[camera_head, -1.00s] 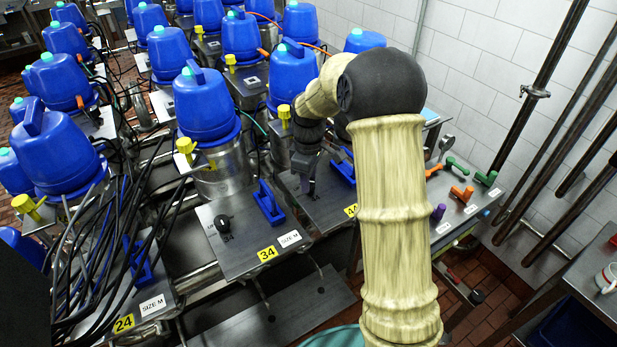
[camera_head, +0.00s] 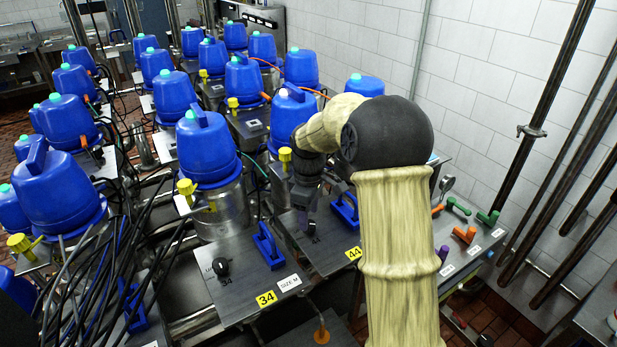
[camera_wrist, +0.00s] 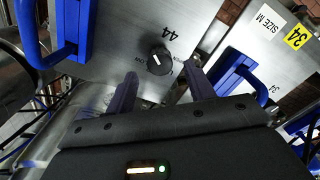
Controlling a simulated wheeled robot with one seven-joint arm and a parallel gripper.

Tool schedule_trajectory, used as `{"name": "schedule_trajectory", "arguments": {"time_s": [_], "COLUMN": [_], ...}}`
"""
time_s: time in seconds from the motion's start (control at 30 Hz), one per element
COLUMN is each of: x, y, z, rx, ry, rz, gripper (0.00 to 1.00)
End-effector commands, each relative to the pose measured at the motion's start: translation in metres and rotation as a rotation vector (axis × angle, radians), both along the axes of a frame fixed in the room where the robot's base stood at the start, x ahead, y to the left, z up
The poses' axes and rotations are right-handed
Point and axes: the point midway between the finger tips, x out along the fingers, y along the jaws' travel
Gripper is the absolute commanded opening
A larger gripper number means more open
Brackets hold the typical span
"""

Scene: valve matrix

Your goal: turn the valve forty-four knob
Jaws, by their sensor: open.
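The valve forty-four knob (camera_wrist: 160,61) is a round black knob with a white mark, on a grey metal panel (camera_wrist: 110,60) printed "44", in the wrist view. My gripper (camera_wrist: 158,82) is open, with one finger on each side of the knob and slightly short of it in the picture. I cannot tell whether either finger touches it. In the head view my gripper (camera_head: 308,232) hangs over the panel with the yellow "44" tag (camera_head: 353,253), and the knob there is hidden behind it.
A blue handle (camera_head: 345,210) stands right of my gripper on the same panel. Panel 34 (camera_head: 235,270), with its own black knob (camera_head: 221,267) and blue handle (camera_head: 268,246), lies to the left. Blue-topped canisters (camera_head: 207,150) stand behind. Black cables (camera_head: 85,260) crowd the left.

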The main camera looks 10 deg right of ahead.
Motion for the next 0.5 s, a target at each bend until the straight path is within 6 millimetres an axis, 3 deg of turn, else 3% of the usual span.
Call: {"name": "schedule_trajectory", "arguments": {"time_s": [0.5], "x": [0.001], "y": [0.0], "z": [0.104], "rx": [0.0], "ry": [-0.006], "rz": [0.0], "gripper": [0.54]}}
